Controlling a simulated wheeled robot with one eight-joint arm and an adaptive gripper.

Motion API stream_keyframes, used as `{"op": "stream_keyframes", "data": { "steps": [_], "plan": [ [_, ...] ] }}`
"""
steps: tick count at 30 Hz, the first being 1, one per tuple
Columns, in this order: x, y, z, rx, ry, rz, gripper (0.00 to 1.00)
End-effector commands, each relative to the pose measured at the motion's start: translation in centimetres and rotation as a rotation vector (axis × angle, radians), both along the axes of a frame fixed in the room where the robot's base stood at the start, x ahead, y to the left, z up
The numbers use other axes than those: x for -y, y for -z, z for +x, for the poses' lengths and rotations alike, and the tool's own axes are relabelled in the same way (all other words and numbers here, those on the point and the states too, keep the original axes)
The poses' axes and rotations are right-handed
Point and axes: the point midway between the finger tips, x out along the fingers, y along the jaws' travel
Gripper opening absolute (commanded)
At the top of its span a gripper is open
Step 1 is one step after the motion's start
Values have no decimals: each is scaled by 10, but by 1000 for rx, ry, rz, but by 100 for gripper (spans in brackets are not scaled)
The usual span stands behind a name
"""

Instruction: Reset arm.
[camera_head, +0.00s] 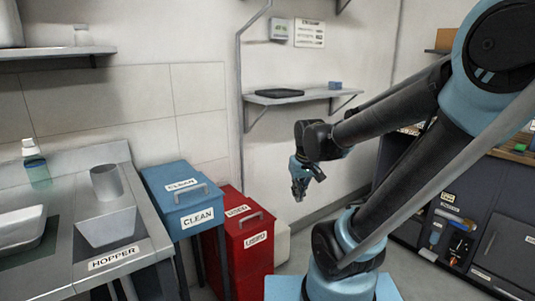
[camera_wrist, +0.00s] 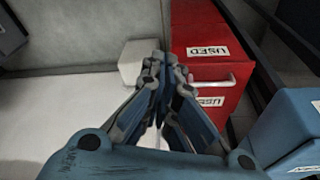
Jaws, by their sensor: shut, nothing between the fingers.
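My gripper (camera_head: 300,190) hangs at the end of my arm in the head view, in mid-air to the right of the red USED bin. It points downward and is apart from everything there. In the wrist view my gripper (camera_wrist: 166,62) has its fingers together, with nothing between them. My arm reaches from the right side of the head view toward the middle, bent at the elbow.
A red USED bin (camera_head: 262,262) stands beside a blue CLEAN bin (camera_head: 190,208). Left is a metal counter with a HOPPER (camera_head: 108,228). A wall shelf (camera_head: 300,97) is behind my gripper; a dark cabinet (camera_head: 500,238) stands right. Floor behind my base looks clear.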

Motion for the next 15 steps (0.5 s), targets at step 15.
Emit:
{"op": "stream_keyframes", "data": {
  "steps": [15],
  "plan": [
    [72, 22, -91, -40, 224, -11, 0]
  ]
}}
